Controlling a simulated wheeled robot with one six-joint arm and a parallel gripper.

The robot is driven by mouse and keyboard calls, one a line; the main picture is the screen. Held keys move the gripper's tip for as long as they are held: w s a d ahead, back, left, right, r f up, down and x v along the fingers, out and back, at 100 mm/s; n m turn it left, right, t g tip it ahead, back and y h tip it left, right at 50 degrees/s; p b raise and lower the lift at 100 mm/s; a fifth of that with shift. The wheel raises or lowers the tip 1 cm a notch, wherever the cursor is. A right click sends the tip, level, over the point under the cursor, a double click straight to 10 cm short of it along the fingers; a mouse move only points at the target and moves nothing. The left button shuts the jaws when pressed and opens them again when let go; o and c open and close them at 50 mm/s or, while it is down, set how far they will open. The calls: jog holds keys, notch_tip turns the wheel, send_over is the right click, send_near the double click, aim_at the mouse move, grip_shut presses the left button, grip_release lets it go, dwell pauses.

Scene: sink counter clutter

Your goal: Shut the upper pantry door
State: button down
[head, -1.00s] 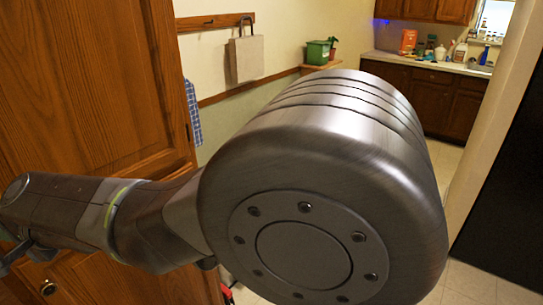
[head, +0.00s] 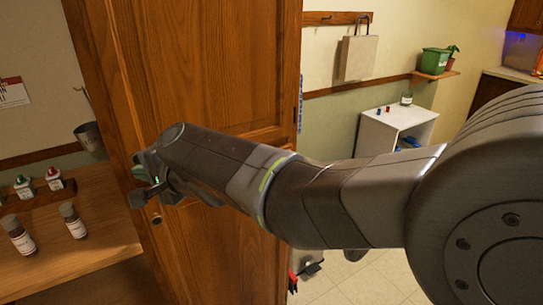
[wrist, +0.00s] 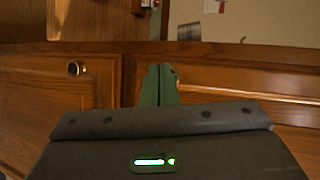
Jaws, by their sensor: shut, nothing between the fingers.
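The upper pantry door (head: 200,70) is a tall brown wooden panel in the head view. Below it is the lower door, with a small round knob (head: 156,218). My gripper (head: 140,183) is shut and empty at the left edge of the doors, just above the knob. In the wrist view, the green fingers (wrist: 159,84) are together in front of the wood near the seam between the two doors. The upper door (wrist: 230,75) is on the right there and the knob (wrist: 74,68) on the left. Contact and how far the upper door stands open cannot be told.
A wooden shelf (head: 105,245) with several small bottles is left of the doors, with a grey cup (head: 88,136) above it. A white cabinet (head: 375,137) stands back right. A bag (head: 359,57) hangs on the wall. Tiled floor (head: 385,275) shows lower right.

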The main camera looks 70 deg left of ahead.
jog(key=w+d+r, duration=0.2)
jog(key=d, duration=0.6)
jog(key=shift+w+d+r, duration=0.15)
jog(key=shift+d+r, duration=0.05)
jog(key=shift+r, duration=0.1)
